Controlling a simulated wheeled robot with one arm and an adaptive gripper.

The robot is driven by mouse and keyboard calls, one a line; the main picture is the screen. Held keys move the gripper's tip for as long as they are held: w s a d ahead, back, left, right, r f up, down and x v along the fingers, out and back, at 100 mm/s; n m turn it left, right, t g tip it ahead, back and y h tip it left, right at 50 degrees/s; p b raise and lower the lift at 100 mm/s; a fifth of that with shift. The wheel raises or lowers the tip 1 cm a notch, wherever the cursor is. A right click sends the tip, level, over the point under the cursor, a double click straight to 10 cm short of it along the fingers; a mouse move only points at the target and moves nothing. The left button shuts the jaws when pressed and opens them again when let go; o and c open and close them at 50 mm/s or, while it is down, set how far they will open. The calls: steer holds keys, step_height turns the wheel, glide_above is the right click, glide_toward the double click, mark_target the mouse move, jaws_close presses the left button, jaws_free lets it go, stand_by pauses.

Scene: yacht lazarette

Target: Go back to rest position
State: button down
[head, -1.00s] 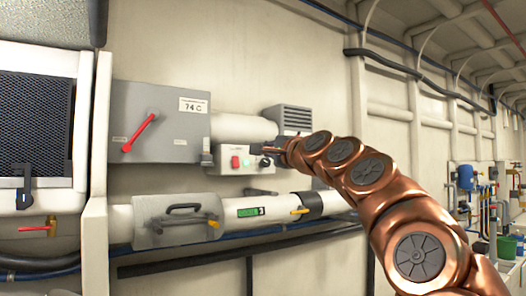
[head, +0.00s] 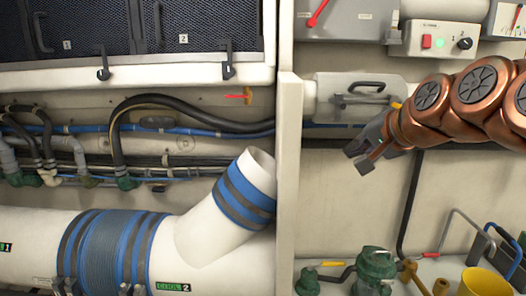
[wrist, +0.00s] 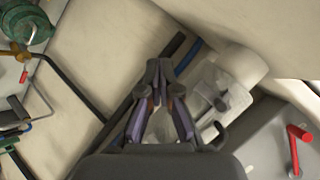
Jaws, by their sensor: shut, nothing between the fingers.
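My copper arm reaches in from the right edge of the head view. My gripper (head: 366,158) points down and left, in front of the pale wall panel, below the grey pipe housing with a handle (head: 357,97). In the wrist view my gripper (wrist: 158,72) is shut, its fingertips together with nothing between them. It looks apart from the wall and the pipes.
A control box (head: 441,40) with a red button and a black knob is above my arm. Green pump fittings (head: 375,268) and a yellow bucket (head: 484,284) stand below. A white pipe branch (head: 246,190) is at left. A red lever (wrist: 299,132) shows in the wrist view.

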steer(key=s+a+f+n+g+h, duration=0.1)
steer(key=s+a+f+n+g, duration=0.2)
steer(key=s+f, duration=0.8)
steer(key=s+a+f+n+g+h, duration=0.1)
steer(key=s+f+n+g, duration=0.3)
steer(key=s+f, duration=0.7)
steer(key=s+d+f+g+h, duration=0.1)
steer(key=s+d+f+g, duration=0.2)
steer(key=s+f, duration=0.6)
steer(key=s+g, duration=0.2)
steer(key=s, duration=0.1)
steer(key=shift+d+f+n+g+h, duration=0.15)
steer(key=shift+f+n+g+h, duration=0.15)
steer(key=shift+f+n+h, duration=0.1)
